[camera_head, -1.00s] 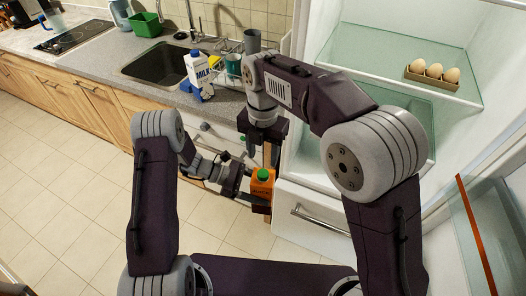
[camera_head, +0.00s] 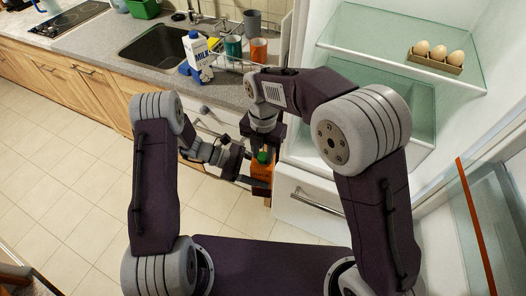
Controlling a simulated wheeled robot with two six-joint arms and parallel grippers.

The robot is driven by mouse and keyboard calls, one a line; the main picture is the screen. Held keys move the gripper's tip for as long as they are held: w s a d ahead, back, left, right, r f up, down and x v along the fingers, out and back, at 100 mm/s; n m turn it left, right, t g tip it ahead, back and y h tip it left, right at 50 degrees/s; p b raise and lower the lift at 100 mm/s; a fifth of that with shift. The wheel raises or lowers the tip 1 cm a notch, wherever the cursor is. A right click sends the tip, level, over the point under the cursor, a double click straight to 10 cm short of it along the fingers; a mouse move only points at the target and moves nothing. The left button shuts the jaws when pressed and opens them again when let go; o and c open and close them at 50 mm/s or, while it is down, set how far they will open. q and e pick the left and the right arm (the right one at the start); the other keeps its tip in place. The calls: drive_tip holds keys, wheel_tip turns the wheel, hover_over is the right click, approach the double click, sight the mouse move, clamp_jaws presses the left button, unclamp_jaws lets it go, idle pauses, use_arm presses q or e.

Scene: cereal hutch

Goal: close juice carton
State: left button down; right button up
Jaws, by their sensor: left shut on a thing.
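The orange juice carton (camera_head: 262,170) is upright in front of the fridge, with a green cap (camera_head: 263,157) on its top. My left gripper (camera_head: 259,186) is shut on the lower part of the carton, reaching it from the left. My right gripper (camera_head: 264,149) points down from above, directly over the carton. Its fingers are apart, with the green cap between or just below their tips. Whether they touch the cap cannot be told, and the cap's seat on the carton is partly hidden.
The open fridge has glass shelves, with eggs in a holder (camera_head: 436,58) on the upper one. A white fridge drawer (camera_head: 312,208) is behind the carton.

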clamp_jaws()
